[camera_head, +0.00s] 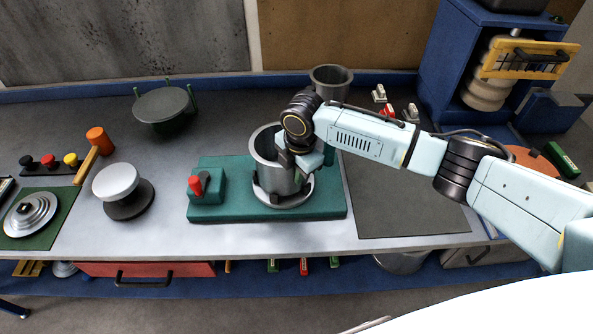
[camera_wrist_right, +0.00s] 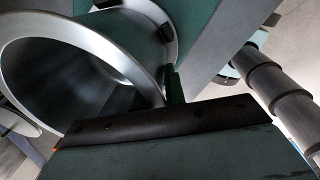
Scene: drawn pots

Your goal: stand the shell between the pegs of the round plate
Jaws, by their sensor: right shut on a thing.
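The shell (camera_head: 268,160) is an open grey metal cylinder. It stands upright on a pale round seat (camera_head: 282,198) on a green base. My right gripper (camera_head: 303,160) is at the shell's right side and shut on its wall. In the right wrist view the shell's shiny rim and dark inside (camera_wrist_right: 70,75) fill the left, with a dark jaw bar (camera_wrist_right: 160,125) against the rim. The round plate (camera_head: 161,104) is dark, with green upright pegs at its edge, at the back left; nothing stands on it. My left gripper is out of view.
The green base (camera_head: 230,211) carries a block with a red lever (camera_head: 196,185). A mallet (camera_head: 95,148) and a white-topped knob (camera_head: 116,182) stand to the left. Another metal pot (camera_head: 331,78) is behind my right arm. Bench between base and plate is clear.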

